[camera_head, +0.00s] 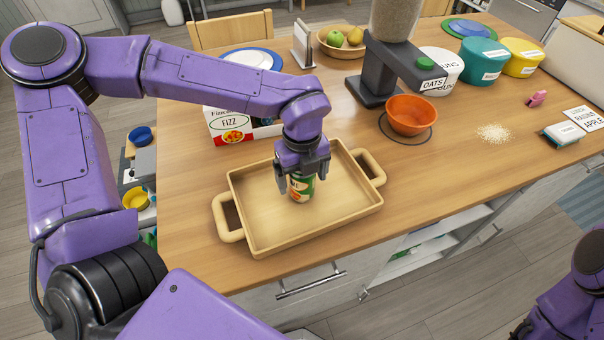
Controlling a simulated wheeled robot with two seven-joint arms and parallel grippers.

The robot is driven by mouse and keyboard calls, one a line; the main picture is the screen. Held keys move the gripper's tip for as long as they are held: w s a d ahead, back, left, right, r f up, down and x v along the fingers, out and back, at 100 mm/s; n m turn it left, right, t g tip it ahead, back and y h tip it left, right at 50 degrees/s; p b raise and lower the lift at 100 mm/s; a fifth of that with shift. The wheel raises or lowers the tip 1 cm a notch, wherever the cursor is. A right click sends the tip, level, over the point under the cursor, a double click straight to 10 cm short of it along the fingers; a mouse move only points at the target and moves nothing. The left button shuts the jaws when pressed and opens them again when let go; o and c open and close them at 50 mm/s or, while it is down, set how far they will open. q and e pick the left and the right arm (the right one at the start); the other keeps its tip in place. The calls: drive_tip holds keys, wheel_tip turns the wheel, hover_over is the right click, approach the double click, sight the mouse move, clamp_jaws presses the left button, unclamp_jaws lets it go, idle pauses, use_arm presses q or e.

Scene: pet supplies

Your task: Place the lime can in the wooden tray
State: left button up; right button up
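The wooden tray (268,238) with two handles lies on the table in front of me. A can (301,188) with green, white and orange on it stands upright inside the tray, near its middle. My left gripper (303,180) comes down from above with its fingers around the can's upper part, which they hide. The fingers look closed on the can. Whether the can's base touches the tray floor is hard to tell. My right arm (575,300) shows only in part at the lower right corner, and its gripper is out of view.
A FIZZ carton (232,127) stands just behind the tray. An orange bowl (411,115) sits under the oats dispenser (375,88) to the right. Spilled oats (494,133) lie farther right. The wooden table (440,175) is clear right of the tray.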

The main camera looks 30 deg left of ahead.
use_arm(q)
wheel_tip(320, 180, up, 12)
drive_tip(key=shift+r+b, duration=0.2)
drive_tip(key=shift+b, duration=0.25)
